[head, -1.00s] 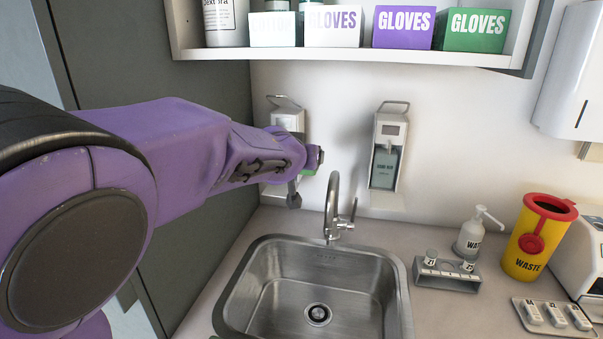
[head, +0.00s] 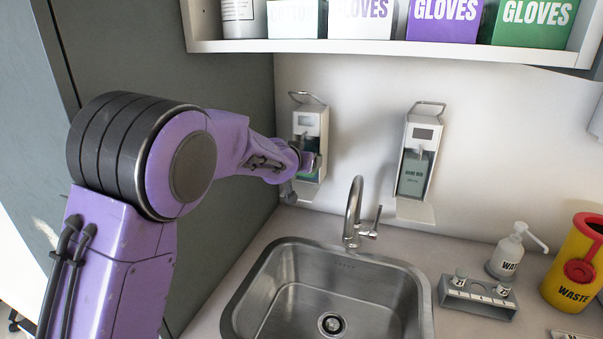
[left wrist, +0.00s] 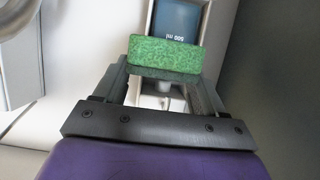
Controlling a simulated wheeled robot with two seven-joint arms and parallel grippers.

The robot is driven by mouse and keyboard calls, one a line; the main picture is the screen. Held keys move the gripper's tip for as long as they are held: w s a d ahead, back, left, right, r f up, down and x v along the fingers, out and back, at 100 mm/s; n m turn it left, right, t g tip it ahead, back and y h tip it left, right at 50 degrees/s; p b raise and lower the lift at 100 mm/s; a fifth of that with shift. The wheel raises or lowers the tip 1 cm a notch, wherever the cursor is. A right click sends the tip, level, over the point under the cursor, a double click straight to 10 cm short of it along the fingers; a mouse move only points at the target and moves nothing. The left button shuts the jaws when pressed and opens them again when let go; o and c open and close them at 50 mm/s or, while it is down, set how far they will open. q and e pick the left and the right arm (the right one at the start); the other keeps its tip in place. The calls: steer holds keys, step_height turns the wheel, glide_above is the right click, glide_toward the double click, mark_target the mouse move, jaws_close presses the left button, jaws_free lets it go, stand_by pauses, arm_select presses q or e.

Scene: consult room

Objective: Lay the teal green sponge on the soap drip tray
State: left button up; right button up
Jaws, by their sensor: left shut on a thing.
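The teal green sponge (left wrist: 165,54) shows in the left wrist view as a speckled green block between the fingertips. My left gripper (left wrist: 163,72) is shut on it. In the head view my left gripper (head: 308,164) is in front of the left wall dispenser (head: 311,122), and the sponge is hard to make out there. A white drip tray (head: 306,191) juts out below this dispenser, partly hidden by my gripper. In the left wrist view the dispenser's bottle (left wrist: 178,20), marked 500 ml, is close behind the sponge. I cannot tell whether sponge and tray touch. My right gripper is not in view.
A second wall dispenser (head: 417,160) with its own tray hangs to the right. The tap (head: 354,210) and steel sink (head: 300,262) are below. A shelf (head: 400,48) with glove boxes is above, and a dark panel (head: 240,90) stands at the left.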

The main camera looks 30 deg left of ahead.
arm_select(q)
steer(key=shift+a+f, duration=0.65)
steer(key=shift+a, duration=0.05)
steer(key=shift+a+f, duration=0.25)
steer(key=shift+f, duration=0.05)
step_height(320, 180, down, 3)
steer(key=shift+r, duration=0.15)
steer(key=shift+c, duration=0.4)
steer(key=shift+w+f, duration=0.15)
steer(key=shift+f, duration=0.25)
steer(key=o, duration=1.2)
steer(key=shift+c, duration=0.2)
steer(key=shift+a, duration=0.1)
